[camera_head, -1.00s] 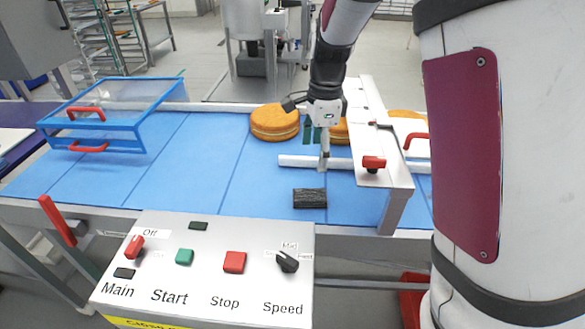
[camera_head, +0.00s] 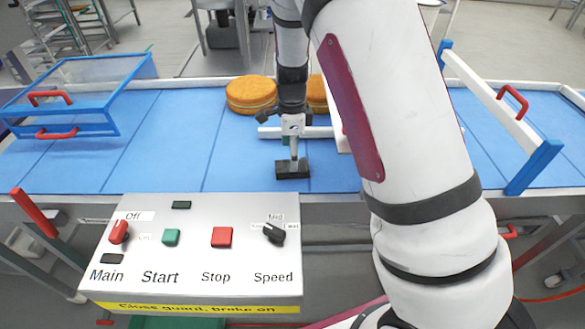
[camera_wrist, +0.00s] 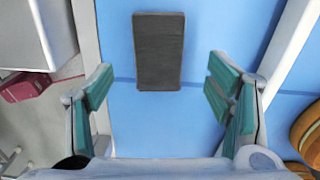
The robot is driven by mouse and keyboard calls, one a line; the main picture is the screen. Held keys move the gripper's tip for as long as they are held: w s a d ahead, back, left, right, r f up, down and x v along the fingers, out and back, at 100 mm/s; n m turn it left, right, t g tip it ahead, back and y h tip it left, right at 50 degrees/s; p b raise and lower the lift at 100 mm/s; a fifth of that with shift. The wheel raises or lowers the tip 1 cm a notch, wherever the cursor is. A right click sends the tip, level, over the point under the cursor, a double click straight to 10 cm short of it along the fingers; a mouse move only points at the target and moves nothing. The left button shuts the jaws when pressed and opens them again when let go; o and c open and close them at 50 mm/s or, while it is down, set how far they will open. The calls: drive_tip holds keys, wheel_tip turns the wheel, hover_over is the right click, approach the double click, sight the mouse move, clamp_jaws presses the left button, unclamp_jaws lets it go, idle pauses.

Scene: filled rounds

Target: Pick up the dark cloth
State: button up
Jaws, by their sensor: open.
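The dark cloth (camera_head: 292,169) is a small, nearly black rectangular block lying on the blue belt, near its front edge and just behind the control box. In the wrist view the dark cloth (camera_wrist: 159,51) lies flat, upright in the picture, ahead of the fingers and roughly midway between them. My gripper (camera_head: 294,150) is above and just behind the cloth in the head view. In the wrist view my gripper (camera_wrist: 166,90) is open and empty, with green pads on both sides. Whether a finger touches the cloth cannot be told; a gap shows in the wrist view.
Round orange-brown cakes (camera_head: 251,95) stand on the belt (camera_head: 225,150) behind my gripper. A white rail (camera_head: 268,133) lies near it. A grey control box (camera_head: 200,250) stands in front. A blue-framed clear guard (camera_head: 80,90) is at left; a white-and-blue frame (camera_head: 500,105) is at right.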

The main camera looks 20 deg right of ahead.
wheel_tip(320, 180, down, 4)
drive_tip(key=shift+s+f+p, duration=0.1)
drive_tip(key=shift+f+p, duration=0.1)
drive_tip(key=shift+p, duration=0.1)
drive_tip(key=c, duration=1.2)
drive_tip(key=shift+c, duration=0.2)
wheel_tip(320, 180, up, 10)
drive_tip(key=shift+b, duration=0.4)
